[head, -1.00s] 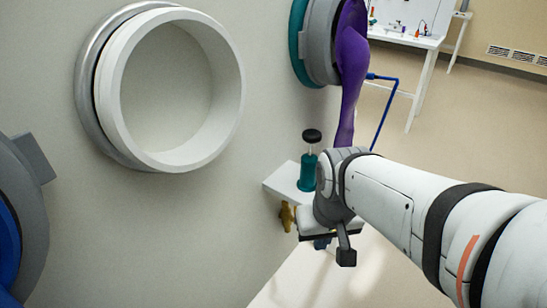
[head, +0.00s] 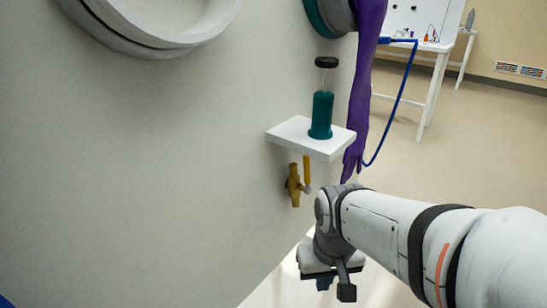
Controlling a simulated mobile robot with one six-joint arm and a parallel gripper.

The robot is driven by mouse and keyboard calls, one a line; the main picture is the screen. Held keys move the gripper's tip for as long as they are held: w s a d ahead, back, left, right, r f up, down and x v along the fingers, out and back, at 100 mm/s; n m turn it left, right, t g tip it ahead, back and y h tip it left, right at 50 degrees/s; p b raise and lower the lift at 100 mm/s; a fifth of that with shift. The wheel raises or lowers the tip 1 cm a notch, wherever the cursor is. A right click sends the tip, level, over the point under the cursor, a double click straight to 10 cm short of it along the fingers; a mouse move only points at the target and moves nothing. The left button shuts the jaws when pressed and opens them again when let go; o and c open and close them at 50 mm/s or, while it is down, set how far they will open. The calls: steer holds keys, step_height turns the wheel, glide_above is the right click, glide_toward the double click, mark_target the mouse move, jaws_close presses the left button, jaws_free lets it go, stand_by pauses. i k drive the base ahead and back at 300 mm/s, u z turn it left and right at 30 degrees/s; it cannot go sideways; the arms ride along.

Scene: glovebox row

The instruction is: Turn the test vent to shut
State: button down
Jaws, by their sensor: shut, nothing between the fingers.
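The test vent (head: 293,186) appears to be the small brass-yellow valve on the pale panel, just below a white shelf. A yellow stem or lever (head: 307,172) stands upright beside it, with a pale grey end at the bottom. I cannot tell whether the vent is open or shut. My gripper (head: 324,284) is below and slightly right of the vent, apart from it. It is shut and empty, and its fingers are mostly hidden behind its own body.
The white shelf (head: 290,133) carries a teal bottle (head: 321,115) with a black top. A purple glove (head: 366,85) hangs from a port beside it, close above my arm. A blue hose (head: 402,95) loops behind. A white port ring (head: 160,35) is upper left.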

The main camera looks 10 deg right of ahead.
mark_target(307, 190)
steer(key=z, duration=0.4)
steer(key=k, duration=1.25)
steer(key=u, duration=0.55)
steer(key=i, duration=1)
steer(key=u, duration=0.05)
